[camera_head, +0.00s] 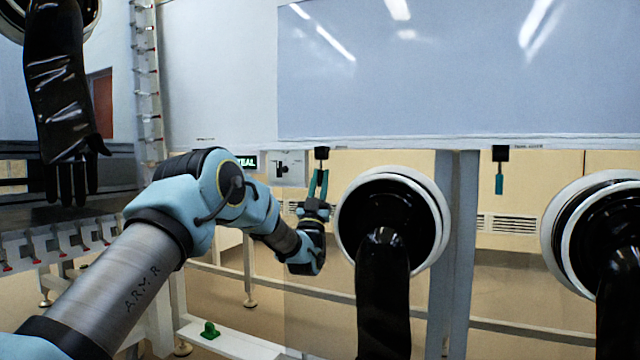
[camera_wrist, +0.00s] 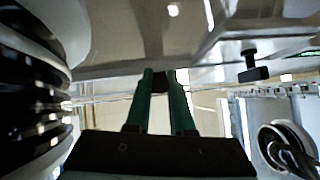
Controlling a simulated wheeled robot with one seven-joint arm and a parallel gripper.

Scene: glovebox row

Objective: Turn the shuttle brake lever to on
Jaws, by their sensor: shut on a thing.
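The shuttle brake lever (camera_head: 321,153) appears as a small black piece hanging under the window's lower edge; no label on it is readable. My gripper (camera_head: 318,176) reaches up from below, left of the middle glove port. Its teal fingers are shut on the lever's end. In the wrist view the fingertips of my gripper (camera_wrist: 160,78) close around a dark piece of the lever (camera_wrist: 160,86). The fingers hide most of it, so I cannot tell its exact angle.
A glove port (camera_head: 393,225) with a hanging black glove is close right of my gripper. A small panel (camera_head: 289,168) with a black switch is just left. A similar hanging lever (camera_head: 500,170) with a teal handle is farther right. The window (camera_head: 450,75) is above.

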